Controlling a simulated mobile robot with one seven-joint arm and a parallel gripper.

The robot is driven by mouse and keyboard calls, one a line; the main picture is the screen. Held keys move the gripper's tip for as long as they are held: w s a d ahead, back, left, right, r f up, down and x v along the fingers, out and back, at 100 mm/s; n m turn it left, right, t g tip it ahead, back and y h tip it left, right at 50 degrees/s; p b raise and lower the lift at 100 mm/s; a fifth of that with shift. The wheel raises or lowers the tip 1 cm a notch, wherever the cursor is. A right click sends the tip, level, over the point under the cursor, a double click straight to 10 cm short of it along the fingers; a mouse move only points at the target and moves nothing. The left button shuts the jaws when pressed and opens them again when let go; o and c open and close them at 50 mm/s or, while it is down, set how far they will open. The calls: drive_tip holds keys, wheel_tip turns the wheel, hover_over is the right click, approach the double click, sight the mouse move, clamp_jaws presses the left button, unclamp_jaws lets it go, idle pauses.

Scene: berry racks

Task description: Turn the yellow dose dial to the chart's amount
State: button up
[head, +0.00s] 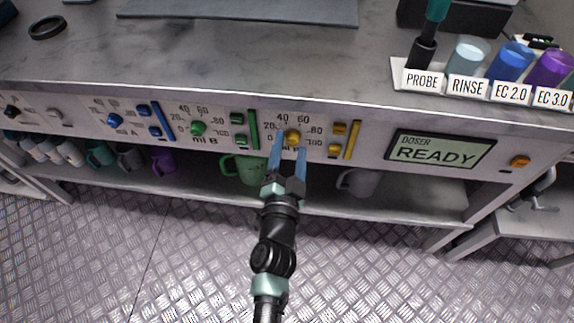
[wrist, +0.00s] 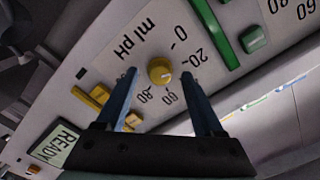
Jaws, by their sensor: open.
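I cannot tell the dial's exact setting. No dose chart can be made out.
Green (head: 198,128) and blue (head: 114,121) dials sit to the left, with coloured buttons and bars between. The doser display (head: 440,149) reads READY, with an orange button (head: 520,162) beside it. Labelled cups and a probe stand on the bench at right. Mugs stand on the shelf below.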

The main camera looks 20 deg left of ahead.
drive_tip(key=b+v, duration=0.1)
drive_tip(key=v, duration=1.1)
drive_tip(key=shift+s, duration=0.3)
drive_tip(key=shift+d, duration=0.1)
